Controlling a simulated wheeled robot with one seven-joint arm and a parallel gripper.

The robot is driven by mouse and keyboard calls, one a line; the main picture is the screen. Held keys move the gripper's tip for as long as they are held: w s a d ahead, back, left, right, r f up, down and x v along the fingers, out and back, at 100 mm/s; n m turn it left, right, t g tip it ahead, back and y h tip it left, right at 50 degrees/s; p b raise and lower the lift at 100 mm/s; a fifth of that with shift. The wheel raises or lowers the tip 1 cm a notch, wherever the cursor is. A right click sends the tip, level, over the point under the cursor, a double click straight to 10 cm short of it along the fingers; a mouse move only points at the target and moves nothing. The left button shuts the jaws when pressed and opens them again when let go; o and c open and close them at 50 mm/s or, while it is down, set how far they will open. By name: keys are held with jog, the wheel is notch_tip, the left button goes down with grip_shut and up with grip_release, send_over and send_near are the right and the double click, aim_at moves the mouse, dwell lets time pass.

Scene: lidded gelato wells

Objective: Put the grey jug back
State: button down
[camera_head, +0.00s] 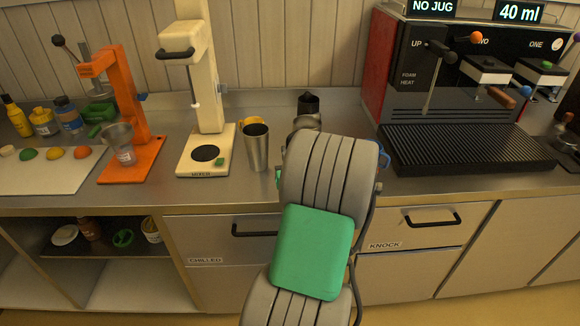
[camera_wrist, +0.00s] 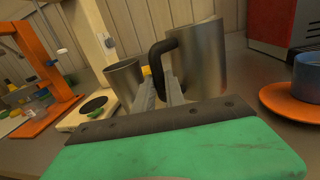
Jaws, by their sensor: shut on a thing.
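The grey jug (camera_wrist: 205,55), a plain metal one with a black handle, stands upright right ahead in the wrist view. My gripper (camera_wrist: 168,85) is shut on its handle. The gripper hides the jug's base, so I cannot tell whether it touches the counter. In the head view my arm hides the fingertips and most or all of the jug. A metal tumbler (camera_head: 256,148) stands on the counter just left of my arm; it also shows in the wrist view (camera_wrist: 124,82), left of the jug and apart from it.
A cream machine (camera_head: 207,140) and an orange press (camera_head: 130,150) stand to the left. The coffee machine, its ribbed drip tray (camera_head: 465,150) empty, stands right; its display (camera_head: 432,7) reads "NO JUG". A blue cup (camera_wrist: 307,72) on an orange saucer (camera_wrist: 285,103) stands right of the jug.

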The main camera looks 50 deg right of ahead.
jog(key=f, duration=0.1)
jog(key=w+d+f, duration=0.2)
jog(key=f, duration=0.1)
jog(key=shift+d, duration=0.15)
notch_tip(320, 180, down, 3)
jog(key=shift+w+d+f+b, duration=0.15)
jog(key=shift+f+b, duration=0.05)
jog(key=shift+b, duration=0.35)
jog(key=shift+r, duration=0.15)
jog(key=c, duration=1.8)
grip_release()
jog(key=shift+f, duration=0.3)
jog(key=shift+c, duration=0.2)
jog(key=o, duration=0.5)
jog(key=shift+r, duration=0.1)
jog(key=shift+c, duration=0.2)
